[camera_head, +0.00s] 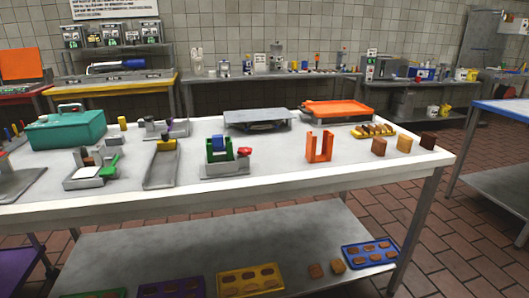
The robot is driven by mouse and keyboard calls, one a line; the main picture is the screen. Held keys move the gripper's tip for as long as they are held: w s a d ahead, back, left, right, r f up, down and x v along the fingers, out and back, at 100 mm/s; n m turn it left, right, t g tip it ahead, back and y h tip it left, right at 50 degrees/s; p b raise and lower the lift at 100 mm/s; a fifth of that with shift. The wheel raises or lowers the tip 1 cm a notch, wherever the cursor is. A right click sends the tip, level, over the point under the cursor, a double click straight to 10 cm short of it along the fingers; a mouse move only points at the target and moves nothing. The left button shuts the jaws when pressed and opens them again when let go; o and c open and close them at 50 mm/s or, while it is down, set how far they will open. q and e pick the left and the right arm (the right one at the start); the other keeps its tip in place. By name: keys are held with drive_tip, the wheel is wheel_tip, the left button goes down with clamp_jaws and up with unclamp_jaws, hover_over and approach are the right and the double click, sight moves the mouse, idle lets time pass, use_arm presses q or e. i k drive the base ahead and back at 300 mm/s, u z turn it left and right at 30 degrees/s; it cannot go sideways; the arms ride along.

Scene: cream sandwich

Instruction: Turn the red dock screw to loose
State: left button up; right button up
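A small red screw or knob (244,151) sticks out at the right side of a green, U-shaped dock (209,153) on a grey base plate. The dock stands near the front edge of the white table, about mid-picture. A blue block (218,142) sits between the dock's uprights. The screw is too small to tell whether it is tight or loose. Neither of my grippers is in the head view.
The white table (290,170) carries a teal case (68,128), a green-handled tool (110,165) on a tray, a grey ramp (161,170), an orange U-shaped stand (319,147) and brown blocks (379,146). Bare table lies between the dock and the orange stand.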

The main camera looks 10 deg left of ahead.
sight(245, 151)
drive_tip(key=z, duration=0.35)
drive_tip(key=k, duration=0.9)
drive_tip(key=z, duration=0.2)
drive_tip(key=i, duration=1.8)
drive_tip(key=u, duration=1.1)
